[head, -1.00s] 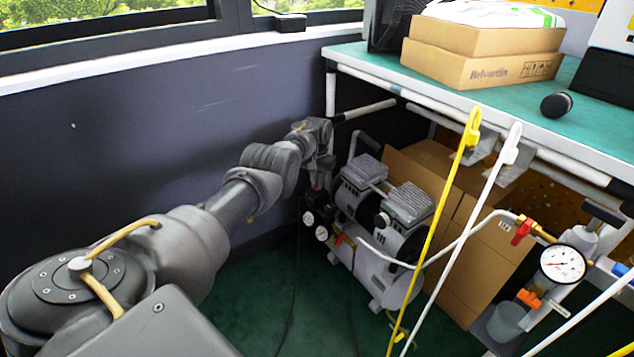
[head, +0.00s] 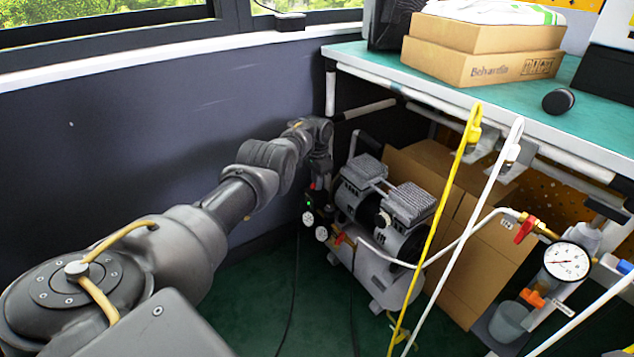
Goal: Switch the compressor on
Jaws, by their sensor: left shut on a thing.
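The compressor (head: 385,215), silver with two finned heads, stands on the green floor under the bench. Its black control block (head: 316,212) with two small round gauges sits at its left end. A small red part and a tiny green spot show there. My left gripper (head: 318,186) reaches down to the top of this block from above and is shut on a small part there. The fingers are dark and small in the picture, so the gripped part is mostly hidden. My right gripper is out of view.
The bench (head: 400,75) overhangs the compressor, with boxes (head: 485,65) on top. Yellow (head: 440,220) and white (head: 470,225) hoses hang in front. A pressure gauge (head: 567,262) with a red-handled valve (head: 524,229) stands at right. Cardboard (head: 490,255) is behind. Floor is clear at front left.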

